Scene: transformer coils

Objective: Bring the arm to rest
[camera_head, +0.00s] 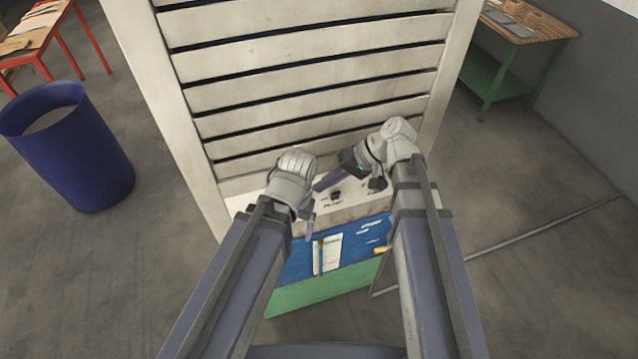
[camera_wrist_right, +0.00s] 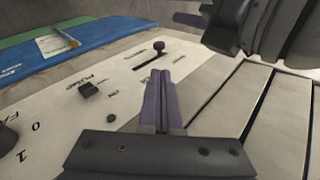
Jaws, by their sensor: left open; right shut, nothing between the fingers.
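Both my arms reach forward over a machine's pale control panel (camera_head: 352,210). My right gripper (camera_head: 322,183) is shut and empty, its purple fingers pointing left above the panel. In the right wrist view its fingers (camera_wrist_right: 162,85) lie together over the panel, with nothing between them. My left gripper (camera_head: 309,230) is open and hangs at the panel's left side, mostly hidden by its own wrist. Part of my left wrist shows dark at the top right of the right wrist view.
A tall slatted off-white rack (camera_head: 310,65) rises behind the panel. The machine's blue front (camera_head: 351,243) carries a paper sheet. A blue bin (camera_head: 70,150) stands left. A red table (camera_head: 40,40) and a green bench (camera_head: 515,55) stand farther back. The floor at right is mostly clear.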

